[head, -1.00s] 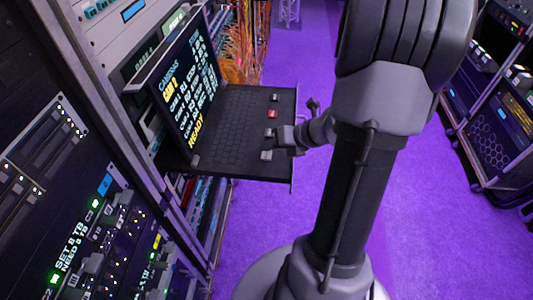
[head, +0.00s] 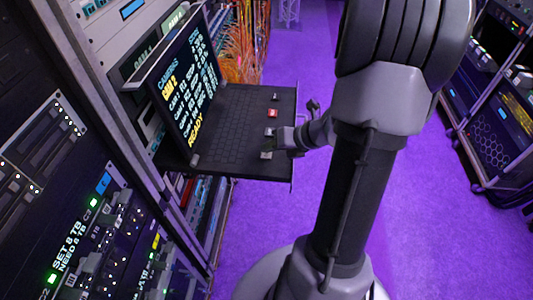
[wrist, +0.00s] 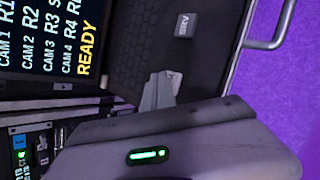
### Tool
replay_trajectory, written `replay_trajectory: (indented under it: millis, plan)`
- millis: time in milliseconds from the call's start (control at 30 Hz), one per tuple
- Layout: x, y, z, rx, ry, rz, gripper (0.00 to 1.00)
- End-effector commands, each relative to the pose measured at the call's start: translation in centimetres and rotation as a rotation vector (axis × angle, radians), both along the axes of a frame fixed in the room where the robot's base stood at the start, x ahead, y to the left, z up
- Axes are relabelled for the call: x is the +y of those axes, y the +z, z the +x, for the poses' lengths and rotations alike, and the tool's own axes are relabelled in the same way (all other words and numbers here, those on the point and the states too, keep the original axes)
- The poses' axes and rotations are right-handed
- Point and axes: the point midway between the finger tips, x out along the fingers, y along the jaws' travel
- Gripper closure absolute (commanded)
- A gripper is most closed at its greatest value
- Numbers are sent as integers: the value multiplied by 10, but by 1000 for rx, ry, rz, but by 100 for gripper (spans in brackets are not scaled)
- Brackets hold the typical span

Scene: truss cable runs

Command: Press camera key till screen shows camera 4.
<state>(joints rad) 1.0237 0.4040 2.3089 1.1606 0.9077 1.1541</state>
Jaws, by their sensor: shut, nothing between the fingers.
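The console screen (head: 188,85) stands above a black keyboard tray (head: 232,120) and shows CAMERAS, a large yellow CAM 2, several list lines and READY. Its list and READY also show in the wrist view (wrist: 48,38). Several raised keys line the tray's right side: a red one (head: 272,113) and grey ones, the nearest (head: 266,155) at the front. My gripper (head: 276,147) is shut and empty, right over that nearest key. In the wrist view, my fingertips (wrist: 160,88) partly hide a pale key (wrist: 174,82); contact cannot be told. A key marked SRV (wrist: 184,26) lies beyond.
A tall equipment rack (head: 60,150) with lit units fills the left side. Orange cables (head: 238,50) hang behind the tray. A metal tray handle (wrist: 268,43) stands at its outer edge. Purple floor (head: 300,200) is open to the right; another rack (head: 495,110) stands far right.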

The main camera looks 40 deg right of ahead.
Motion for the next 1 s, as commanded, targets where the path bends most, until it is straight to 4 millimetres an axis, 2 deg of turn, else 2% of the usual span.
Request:
replay_trajectory:
  millis: [1000]
  plan:
    - [0, -8, 0, 0, -1, 1, 100]
